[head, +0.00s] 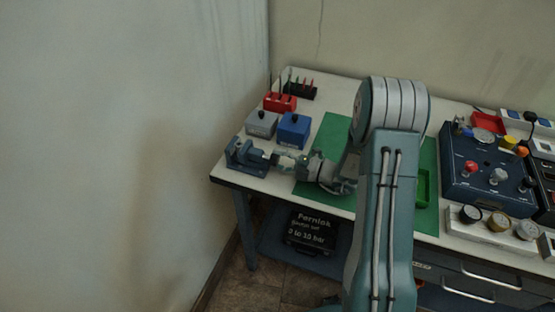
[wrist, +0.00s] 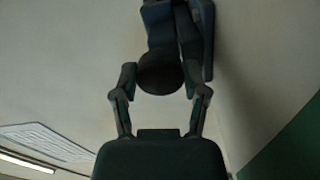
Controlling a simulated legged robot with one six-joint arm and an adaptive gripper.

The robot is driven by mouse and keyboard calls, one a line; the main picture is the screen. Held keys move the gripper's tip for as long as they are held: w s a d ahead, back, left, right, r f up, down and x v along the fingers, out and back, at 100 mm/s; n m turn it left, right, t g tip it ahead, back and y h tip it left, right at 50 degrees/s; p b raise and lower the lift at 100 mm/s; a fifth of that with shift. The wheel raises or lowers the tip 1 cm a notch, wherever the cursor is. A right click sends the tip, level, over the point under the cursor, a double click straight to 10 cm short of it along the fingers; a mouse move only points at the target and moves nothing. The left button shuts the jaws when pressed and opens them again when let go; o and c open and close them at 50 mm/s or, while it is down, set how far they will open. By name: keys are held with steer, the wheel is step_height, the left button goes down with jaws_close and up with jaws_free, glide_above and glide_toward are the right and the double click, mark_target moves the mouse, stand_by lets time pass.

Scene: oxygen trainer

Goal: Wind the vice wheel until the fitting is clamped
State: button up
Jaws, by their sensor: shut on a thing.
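The blue vice (head: 242,153) stands at the left front corner of the workbench, and it also shows in the wrist view (wrist: 207,40). My gripper (head: 279,160) reaches to it from the right. In the wrist view my gripper (wrist: 160,88) has its two fingers on either side of the dark round vice wheel (wrist: 159,72) and is shut on it. The wheel is hidden or too small to make out in the head view. I cannot make out the fitting or the gap between the vice jaws in either view.
A grey box (head: 262,123) and a blue box (head: 294,130) stand close behind the vice. A green mat (head: 335,130) lies under my arm. A blue control panel (head: 480,165) stands at the right. The wall is close at left.

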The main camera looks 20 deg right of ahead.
steer(key=shift+d+f, duration=0.1)
steer(key=shift+f, duration=0.15)
steer(key=o, duration=1.1)
steer(key=shift+o, duration=0.2)
steer(key=shift+d+r, duration=0.1)
steer(key=shift+d, duration=0.05)
steer(key=shift+s, duration=0.1)
steer(key=v, duration=0.7)
steer(key=shift+d, duration=0.25)
steer(key=shift+s+a, duration=0.1)
